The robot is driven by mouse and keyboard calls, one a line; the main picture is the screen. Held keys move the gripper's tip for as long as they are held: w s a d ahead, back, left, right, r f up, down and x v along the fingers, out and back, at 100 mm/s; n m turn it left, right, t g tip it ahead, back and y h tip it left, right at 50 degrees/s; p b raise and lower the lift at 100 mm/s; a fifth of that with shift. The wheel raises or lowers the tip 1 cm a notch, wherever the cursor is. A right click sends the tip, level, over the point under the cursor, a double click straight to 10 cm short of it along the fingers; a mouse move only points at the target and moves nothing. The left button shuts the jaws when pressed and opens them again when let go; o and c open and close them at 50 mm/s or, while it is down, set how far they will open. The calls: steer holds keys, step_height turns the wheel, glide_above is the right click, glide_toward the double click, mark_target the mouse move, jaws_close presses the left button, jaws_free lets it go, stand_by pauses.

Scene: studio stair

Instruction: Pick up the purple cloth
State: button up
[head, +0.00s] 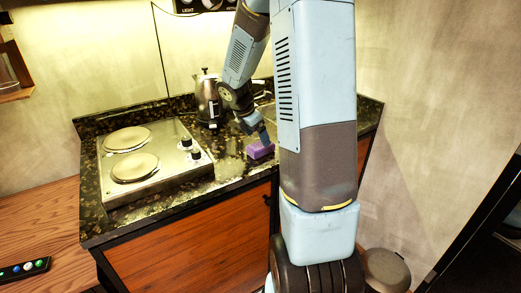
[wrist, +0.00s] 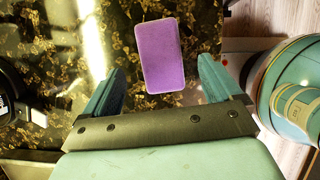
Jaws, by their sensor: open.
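The purple cloth (head: 260,149) is a small block-shaped piece near the front edge of the dark speckled counter in the head view. In the wrist view the purple cloth (wrist: 163,55) shows as an upright rectangle lying on the counter, just beyond my fingertips and roughly centred between them. My gripper (wrist: 156,80) is open and empty, with one finger on each side. In the head view my gripper (head: 264,136) is just above or beside the cloth; I cannot tell whether it touches.
A two-plate hob (head: 155,160) sits at the left of the counter (head: 232,172). A metal kettle (head: 208,98) stands behind my gripper. A wooden surface (head: 45,215) with a small button panel (head: 24,270) is at far left. A round lidded bin (head: 386,270) stands at lower right.

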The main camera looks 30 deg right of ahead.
mark_target(261, 145)
steer(key=shift+x, duration=2.9)
steer(key=shift+a, duration=0.1)
steer(key=c, duration=1)
